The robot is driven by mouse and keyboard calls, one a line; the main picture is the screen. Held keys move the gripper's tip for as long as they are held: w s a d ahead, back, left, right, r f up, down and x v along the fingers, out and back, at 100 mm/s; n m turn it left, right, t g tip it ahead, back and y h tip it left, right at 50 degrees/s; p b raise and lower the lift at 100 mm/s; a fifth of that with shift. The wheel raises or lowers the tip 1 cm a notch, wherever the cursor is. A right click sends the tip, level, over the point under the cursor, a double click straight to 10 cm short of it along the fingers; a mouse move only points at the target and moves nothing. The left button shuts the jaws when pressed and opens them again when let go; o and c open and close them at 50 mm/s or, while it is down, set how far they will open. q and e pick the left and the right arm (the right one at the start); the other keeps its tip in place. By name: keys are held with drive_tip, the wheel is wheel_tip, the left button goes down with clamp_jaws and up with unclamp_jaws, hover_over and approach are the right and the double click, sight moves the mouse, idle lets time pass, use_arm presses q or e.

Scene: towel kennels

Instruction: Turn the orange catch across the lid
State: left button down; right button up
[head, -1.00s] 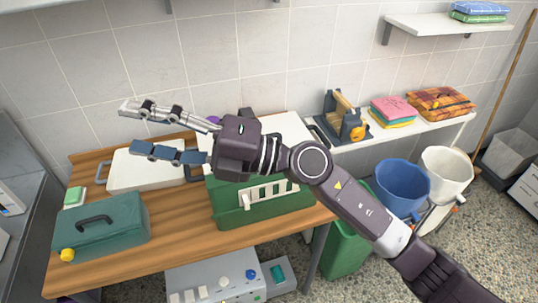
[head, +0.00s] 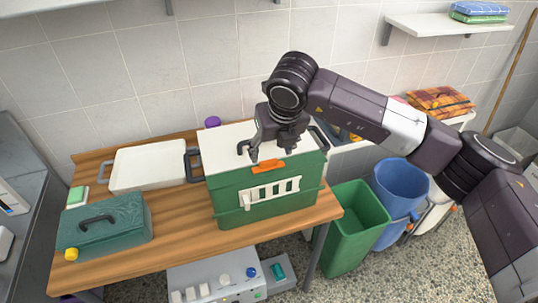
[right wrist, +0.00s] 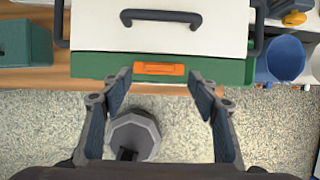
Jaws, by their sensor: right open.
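The green kennel box (head: 225,205) stands on the wooden table with a white lid (head: 225,140) on top and a barred vent in its front. The orange catch (head: 268,166) sits at the front top edge, and in the right wrist view the catch (right wrist: 160,69) lies lengthwise along the green rim, beside the lid's front edge. My right gripper (head: 268,155) is open and empty, pointing down just above the catch. In the right wrist view its fingertips (right wrist: 160,79) are apart, to either side of the catch. My left gripper is not in view.
A dark handle (right wrist: 161,17) stands on the lid. A teal case (head: 105,228) and a white tray (head: 150,168) are to the left. A green bin (head: 357,215) and a blue bucket (head: 398,185) stand to the right. Bare table shows in front of the tray.

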sight(269, 161)
drive_tip(key=p+x, duration=0.1)
drive_tip(key=x, duration=0.3)
drive_tip(key=shift+p, duration=0.35)
drive_tip(key=shift+w+a+f, duration=0.15)
drive_tip(key=shift+w+f, duration=0.1)
drive_tip(key=shift+f, duration=0.35)
